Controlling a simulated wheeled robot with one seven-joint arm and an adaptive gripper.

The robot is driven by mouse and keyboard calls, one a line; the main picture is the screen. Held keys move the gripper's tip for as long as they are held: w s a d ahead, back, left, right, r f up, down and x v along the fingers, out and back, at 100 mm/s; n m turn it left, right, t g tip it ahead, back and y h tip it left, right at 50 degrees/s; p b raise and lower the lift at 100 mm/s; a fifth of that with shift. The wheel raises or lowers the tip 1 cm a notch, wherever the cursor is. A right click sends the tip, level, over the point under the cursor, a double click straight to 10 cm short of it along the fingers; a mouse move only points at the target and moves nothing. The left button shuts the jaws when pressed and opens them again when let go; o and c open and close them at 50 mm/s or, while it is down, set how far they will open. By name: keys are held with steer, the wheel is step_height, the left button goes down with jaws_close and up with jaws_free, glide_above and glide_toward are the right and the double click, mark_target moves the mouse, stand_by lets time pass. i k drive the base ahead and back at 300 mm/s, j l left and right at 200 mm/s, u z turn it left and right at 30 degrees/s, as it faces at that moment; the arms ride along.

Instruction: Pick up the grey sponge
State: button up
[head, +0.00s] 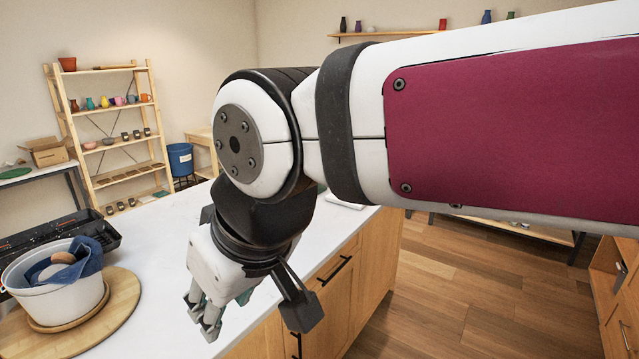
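My gripper (204,312) hangs over the white worktop near its front edge, to the right of a white bucket (70,296). Its fingertips point down, and the angle does not show clearly whether they are apart. I see nothing held between them. In the bucket lie a blue cloth (88,258), a pale greyish rounded piece (53,271) and a brown rounded piece (63,257). I cannot tell whether the greyish piece is the grey sponge. My arm hides part of the worktop.
The bucket stands on a round wooden board (122,305) on the worktop (150,235). A black tray (100,230) lies behind it. A wooden shelf rack (115,150) and a blue bin (180,158) stand at the back. The worktop between bucket and gripper is clear.

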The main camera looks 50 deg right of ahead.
mark_target(50, 270)
steer(key=z, duration=4.35)
steer(key=u, duration=4.6)
steer(key=i+j, duration=0.15)
steer(key=i, duration=0.2)
steer(key=i+j+z, duration=0.1)
steer(key=i, duration=0.3)
